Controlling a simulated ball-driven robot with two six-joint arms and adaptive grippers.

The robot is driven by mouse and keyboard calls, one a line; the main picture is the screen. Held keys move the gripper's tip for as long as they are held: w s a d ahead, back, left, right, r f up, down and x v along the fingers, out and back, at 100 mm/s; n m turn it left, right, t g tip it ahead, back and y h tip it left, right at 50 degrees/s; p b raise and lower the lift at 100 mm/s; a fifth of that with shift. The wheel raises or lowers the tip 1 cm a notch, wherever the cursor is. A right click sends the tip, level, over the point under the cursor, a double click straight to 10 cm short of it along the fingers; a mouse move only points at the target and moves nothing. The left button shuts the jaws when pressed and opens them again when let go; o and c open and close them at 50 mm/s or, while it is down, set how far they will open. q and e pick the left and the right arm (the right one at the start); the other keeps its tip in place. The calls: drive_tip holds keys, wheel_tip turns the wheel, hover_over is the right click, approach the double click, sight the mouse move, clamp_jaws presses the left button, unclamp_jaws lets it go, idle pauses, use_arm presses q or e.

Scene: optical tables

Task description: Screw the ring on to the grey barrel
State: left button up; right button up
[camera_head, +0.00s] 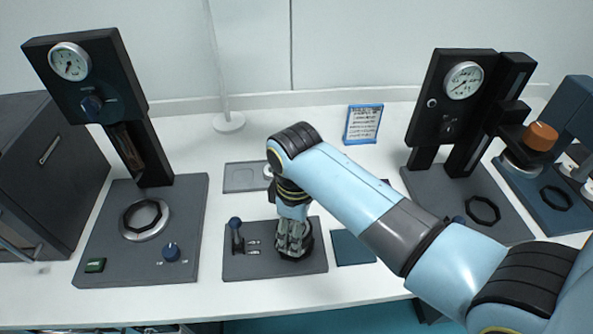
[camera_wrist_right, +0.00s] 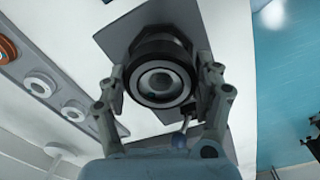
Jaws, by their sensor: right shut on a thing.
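My right gripper (camera_head: 294,240) points down over a dark grey base plate (camera_head: 270,270) with a blue-knobbed lever. In the right wrist view my right gripper (camera_wrist_right: 163,95) is shut on a black ring (camera_wrist_right: 160,97), with one finger on each side. The ring surrounds a round grey part with a dark centre, apparently the grey barrel (camera_wrist_right: 160,66). I cannot tell whether the threads are engaged. In the head view the fingers and wrist hide most of the ring and barrel. My left gripper is not in view.
Gauge stations stand at left (camera_head: 130,230) and right (camera_head: 470,195). A shallow grey tray (camera_head: 232,178) lies behind my gripper, and a dark teal pad (camera_head: 350,248) lies right of the base plate. A blue-framed sign (camera_head: 363,123) stands at the back. White table is clear between them.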

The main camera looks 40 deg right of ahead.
drive_tip(key=m, duration=0.5)
drive_tip(key=shift+w+d+r+m, duration=0.1)
drive_tip(key=shift+w+m, duration=0.1)
drive_tip(key=shift+m, duration=0.2)
drive_tip(key=m, duration=0.2)
drive_tip(key=shift+w+m, duration=0.1)
drive_tip(key=shift+m, duration=0.2)
drive_tip(key=shift+c, duration=0.6)
drive_tip(key=shift+d, duration=0.1)
drive_tip(key=o, duration=1.2)
drive_tip(key=shift+c, duration=0.5)
